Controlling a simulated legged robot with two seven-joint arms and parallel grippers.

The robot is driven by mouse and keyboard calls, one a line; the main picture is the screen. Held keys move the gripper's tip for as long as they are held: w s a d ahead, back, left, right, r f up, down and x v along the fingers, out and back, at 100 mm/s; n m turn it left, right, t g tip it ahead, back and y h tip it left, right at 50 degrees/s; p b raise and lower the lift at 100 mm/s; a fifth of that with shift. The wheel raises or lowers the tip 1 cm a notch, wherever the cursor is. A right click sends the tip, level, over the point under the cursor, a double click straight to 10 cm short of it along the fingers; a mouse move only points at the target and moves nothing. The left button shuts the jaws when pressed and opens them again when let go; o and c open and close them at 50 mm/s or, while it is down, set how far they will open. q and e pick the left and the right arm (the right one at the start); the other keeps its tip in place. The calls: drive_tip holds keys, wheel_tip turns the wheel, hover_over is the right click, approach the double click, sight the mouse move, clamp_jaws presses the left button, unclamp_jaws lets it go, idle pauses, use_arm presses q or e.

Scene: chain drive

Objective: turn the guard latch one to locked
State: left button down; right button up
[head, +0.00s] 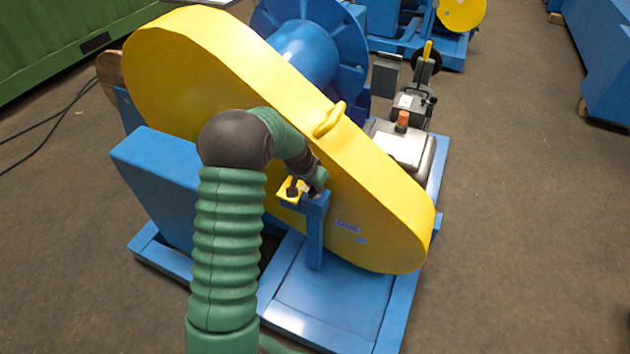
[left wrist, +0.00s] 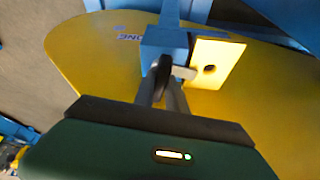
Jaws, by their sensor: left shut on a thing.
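The yellow chain guard (head: 215,65) covers the drive. A blue post (head: 315,235) stands in front of it, with the guard latch at its top. In the left wrist view the latch (left wrist: 184,72) shows a short light-grey bar, pointing from the blue block (left wrist: 165,45) towards a yellow plate (left wrist: 225,60) with a round hole. That plate also shows in the head view (head: 289,191). My left gripper (head: 309,187) is at the post top, shut on the latch; its fingers (left wrist: 163,85) show in the wrist view. The exact grip is partly hidden. My right gripper is not in view.
The blue machine base (head: 330,300) spreads below the guard. A blue flanged drum (head: 305,50) stands behind it. A grey motor box (head: 405,148) with an orange knob sits at the right. A green container (head: 50,45) is at the far left.

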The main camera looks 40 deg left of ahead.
use_arm(q)
drive_tip(key=shift+w+r+n+y+p, duration=0.15)
drive_tip(key=shift+n+y+p, duration=0.25)
drive_tip(key=shift+n+p, duration=0.5)
drive_tip(key=c, duration=1.4)
unclamp_jaws()
drive_tip(key=shift+o, duration=0.2)
drive_tip(key=p+v, duration=0.3)
drive_tip(key=v, duration=1.3)
drive_tip(key=shift+r, duration=0.25)
